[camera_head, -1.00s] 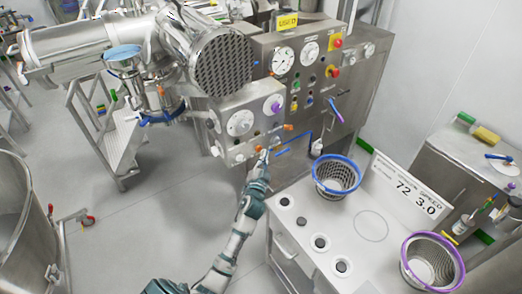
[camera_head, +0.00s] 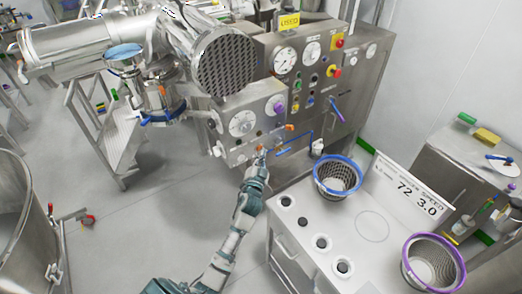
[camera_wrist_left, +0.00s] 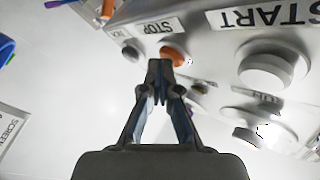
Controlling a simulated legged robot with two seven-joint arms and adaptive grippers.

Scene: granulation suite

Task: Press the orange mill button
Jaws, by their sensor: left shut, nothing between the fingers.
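The orange button (camera_wrist_left: 174,55) sticks out of a steel panel by a STOP label in the left wrist view. It is also a small orange spot on the low control box in the head view (camera_head: 259,148). My left gripper (camera_head: 263,155) reaches up to that box's lower front. In the left wrist view its shut, empty fingertips (camera_wrist_left: 160,66) are right at the button's lower left edge and overlap it in the picture. I cannot tell whether they touch it. My right gripper is not in view.
A START label (camera_wrist_left: 262,17) and large pale knobs (camera_wrist_left: 266,66) lie right of the button. An orange fitting (camera_head: 289,127) protrudes from the box, with blue tubing (camera_head: 292,146) beside it. A counter with a blue-rimmed basket (camera_head: 338,178) stands right of my arm.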

